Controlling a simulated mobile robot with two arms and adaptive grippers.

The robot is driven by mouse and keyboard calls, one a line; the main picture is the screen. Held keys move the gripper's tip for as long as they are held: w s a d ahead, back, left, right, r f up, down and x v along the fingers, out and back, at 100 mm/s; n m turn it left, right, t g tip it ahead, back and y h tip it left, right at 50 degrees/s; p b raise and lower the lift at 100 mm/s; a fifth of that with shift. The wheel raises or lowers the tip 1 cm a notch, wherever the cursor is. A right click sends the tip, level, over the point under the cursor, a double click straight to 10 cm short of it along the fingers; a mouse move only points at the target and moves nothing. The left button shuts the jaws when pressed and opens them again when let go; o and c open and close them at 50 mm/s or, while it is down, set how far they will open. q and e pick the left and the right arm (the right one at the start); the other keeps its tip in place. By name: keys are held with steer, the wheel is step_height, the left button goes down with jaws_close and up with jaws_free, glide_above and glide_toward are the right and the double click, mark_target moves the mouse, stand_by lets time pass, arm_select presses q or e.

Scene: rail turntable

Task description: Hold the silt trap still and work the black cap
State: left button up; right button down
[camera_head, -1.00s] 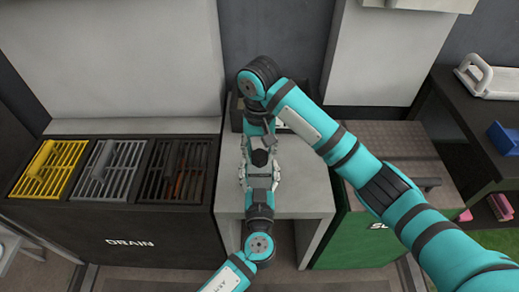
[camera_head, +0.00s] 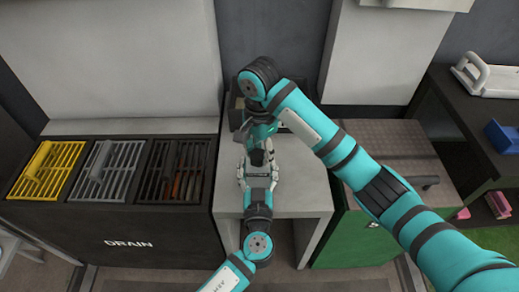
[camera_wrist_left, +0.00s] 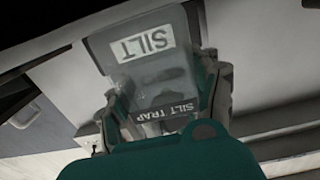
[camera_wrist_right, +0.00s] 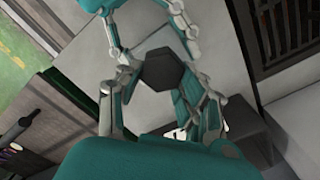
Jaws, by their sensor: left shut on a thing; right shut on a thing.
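In the head view my right gripper (camera_head: 260,140) comes from the far side, facing the left one. The joint between cap and trap is hidden.
The grey bench (camera_head: 300,195) is bare beside the hands. A dark open box (camera_head: 237,112) stands behind them. Yellow, grey and black drain grates (camera_head: 115,170) lie to the left. A green cabinet (camera_head: 350,240) with a dark top stands to the right, under my right arm.

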steer(key=shift+s+m, duration=0.1)
steer(key=shift+m, duration=1)
steer(key=m, duration=0.4)
steer(key=shift+s+m, duration=0.15)
steer(key=shift+m, duration=0.15)
steer(key=c, duration=0.7)
jaws_free()
steer(key=shift+d, duration=0.1)
step_height(320, 180, up, 12)
steer(key=shift+r, duration=0.1)
arm_select(q)
steer(key=o, duration=1.8)
steer(key=shift+o, duration=0.2)
